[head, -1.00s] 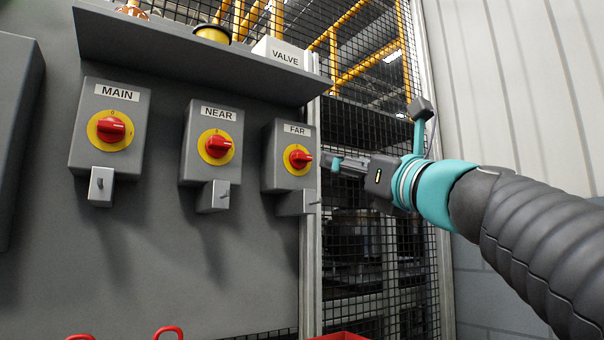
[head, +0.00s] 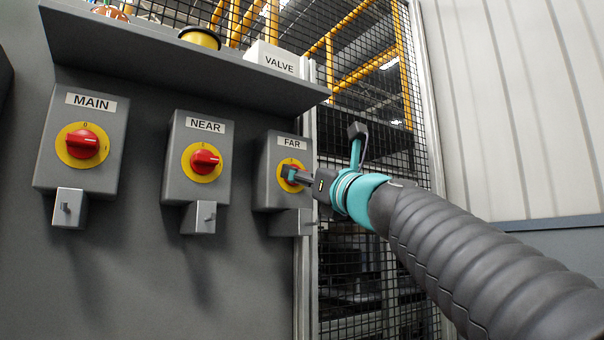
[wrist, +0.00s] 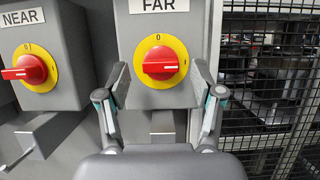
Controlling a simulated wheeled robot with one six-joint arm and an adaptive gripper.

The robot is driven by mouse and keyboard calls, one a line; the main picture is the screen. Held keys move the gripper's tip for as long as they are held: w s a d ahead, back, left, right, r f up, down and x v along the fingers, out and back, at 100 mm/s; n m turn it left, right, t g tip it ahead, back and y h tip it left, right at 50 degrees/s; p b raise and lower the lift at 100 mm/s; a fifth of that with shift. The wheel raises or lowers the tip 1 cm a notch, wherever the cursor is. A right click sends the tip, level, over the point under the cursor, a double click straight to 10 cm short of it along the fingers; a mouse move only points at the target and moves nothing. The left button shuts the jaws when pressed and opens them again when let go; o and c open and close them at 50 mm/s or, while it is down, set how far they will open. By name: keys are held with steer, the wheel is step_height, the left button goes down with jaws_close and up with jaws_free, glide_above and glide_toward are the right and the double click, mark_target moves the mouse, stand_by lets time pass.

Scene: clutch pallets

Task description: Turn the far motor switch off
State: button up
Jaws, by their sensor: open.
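The far motor switch is a grey box (head: 267,155) labelled FAR, with a yellow plate and a red knob. In the wrist view its red knob (wrist: 161,63) lies level, with a 0 at the top of the plate and a mark at its right. My gripper (wrist: 160,78) is open and empty, with one finger on each side of the knob and a visible gap to each side. In the head view my gripper (head: 290,174) is in front of the far switch and partly hides the knob. I cannot tell the exact depth left between fingertips and knob.
The NEAR switch (head: 205,160) and MAIN switch (head: 82,142) stand to the left, their red knobs roughly level. Brackets (head: 199,217) stick out below the boxes. A shelf (head: 180,60) with a VALVE box (head: 275,60) overhangs them. A mesh fence (head: 365,250) is at the right.

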steer(key=shift+x, duration=1.1)
steer(key=c, duration=1.1)
